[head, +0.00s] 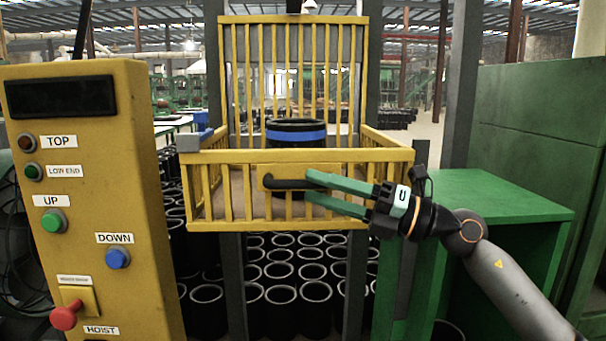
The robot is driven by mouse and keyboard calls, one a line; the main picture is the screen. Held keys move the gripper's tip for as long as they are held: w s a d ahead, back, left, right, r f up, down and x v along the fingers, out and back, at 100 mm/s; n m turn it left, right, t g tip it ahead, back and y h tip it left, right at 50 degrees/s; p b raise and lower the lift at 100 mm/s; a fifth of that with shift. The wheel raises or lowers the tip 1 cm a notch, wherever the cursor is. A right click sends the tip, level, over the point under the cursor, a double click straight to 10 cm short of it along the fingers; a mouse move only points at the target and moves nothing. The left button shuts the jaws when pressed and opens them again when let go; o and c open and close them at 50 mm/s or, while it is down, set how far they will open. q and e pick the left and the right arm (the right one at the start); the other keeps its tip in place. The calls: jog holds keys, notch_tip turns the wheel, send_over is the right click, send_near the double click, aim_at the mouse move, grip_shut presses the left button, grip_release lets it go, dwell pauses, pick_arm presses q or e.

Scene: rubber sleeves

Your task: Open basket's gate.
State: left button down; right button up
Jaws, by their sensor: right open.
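The basket (202,212) is a yellow barred cage in the middle of the head view. Its low front gate (240,168) is closed across the front, with a dark handle (288,184) on a yellow plate. My right gripper (310,186) comes in from the right with green fingers. It is open, its fingertips at the right end of the handle, one finger above the other. I cannot tell whether they touch the handle. A black rubber sleeve (297,131) with a blue band stands inside the basket behind the gate. My left gripper is not in view.
A yellow hoist control panel (130,190) with buttons stands at the left. A green table (490,190) and green cabinet (545,120) are at the right, near my right arm. Many black sleeves (282,294) stand below and behind the basket.

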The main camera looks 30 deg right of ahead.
jog(key=shift+p+x, duration=0.65)
jog(key=shift+x, duration=1.05)
jog(key=shift+c, duration=0.2)
grip_shut()
